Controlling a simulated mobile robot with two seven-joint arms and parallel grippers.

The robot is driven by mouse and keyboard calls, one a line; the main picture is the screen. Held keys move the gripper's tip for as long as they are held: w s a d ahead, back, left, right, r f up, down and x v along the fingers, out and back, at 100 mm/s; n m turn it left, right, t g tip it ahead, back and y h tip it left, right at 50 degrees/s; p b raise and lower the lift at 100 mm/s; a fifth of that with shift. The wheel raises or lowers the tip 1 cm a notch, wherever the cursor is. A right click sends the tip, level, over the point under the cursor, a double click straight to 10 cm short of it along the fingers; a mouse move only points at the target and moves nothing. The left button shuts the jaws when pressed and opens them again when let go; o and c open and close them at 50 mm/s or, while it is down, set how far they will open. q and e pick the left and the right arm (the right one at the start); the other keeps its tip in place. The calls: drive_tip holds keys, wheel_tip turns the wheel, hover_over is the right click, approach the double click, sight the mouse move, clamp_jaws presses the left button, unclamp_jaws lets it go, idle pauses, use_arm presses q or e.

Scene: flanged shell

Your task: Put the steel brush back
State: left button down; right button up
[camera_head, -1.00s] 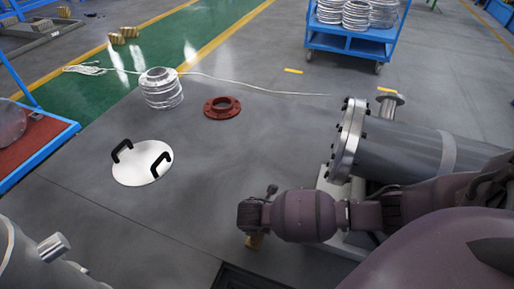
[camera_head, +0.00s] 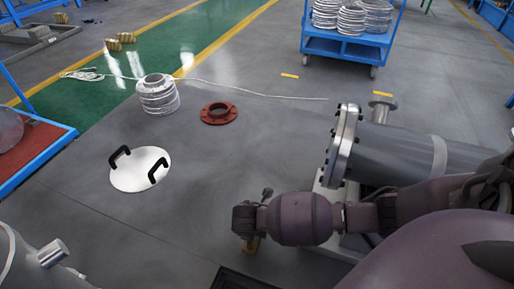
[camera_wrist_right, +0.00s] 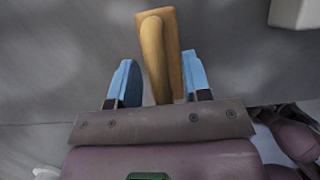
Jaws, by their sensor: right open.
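The steel brush shows as a tan wooden handle (camera_wrist_right: 160,50) in the right wrist view, with no bristles visible. In the head view a small piece of the wood (camera_head: 252,244) shows just below my right wrist. My right gripper (camera_wrist_right: 158,72) is open, its two blue fingers on either side of the near end of the handle. A gap shows at the left finger; contact on the right side is unclear. In the head view my arm hides the fingers. My left gripper is not in view.
The grey flanged shell (camera_head: 395,155) lies right, beside my right arm. A white disc (camera_head: 130,178) with black handles, a red flange (camera_head: 219,112) and a ringed silver part (camera_head: 158,95) lie on the floor. A blue cart (camera_head: 345,44) stands behind. The middle floor is clear.

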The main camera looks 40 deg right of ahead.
drive_tip(key=p+v, duration=0.3)
drive_tip(key=v, duration=0.6)
drive_tip(key=shift+w+a+r, duration=0.1)
drive_tip(key=shift+r, duration=0.3)
drive_tip(key=shift+s+a+r, duration=0.15)
drive_tip(key=shift+s+r, duration=0.05)
drive_tip(key=shift+r, duration=0.1)
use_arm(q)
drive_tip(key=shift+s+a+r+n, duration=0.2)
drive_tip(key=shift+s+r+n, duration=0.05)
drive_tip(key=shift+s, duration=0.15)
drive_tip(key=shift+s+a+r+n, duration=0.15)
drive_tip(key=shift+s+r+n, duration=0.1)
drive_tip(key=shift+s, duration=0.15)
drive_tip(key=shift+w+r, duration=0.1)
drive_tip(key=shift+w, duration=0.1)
use_arm(e)
drive_tip(key=shift+s+f, duration=0.1)
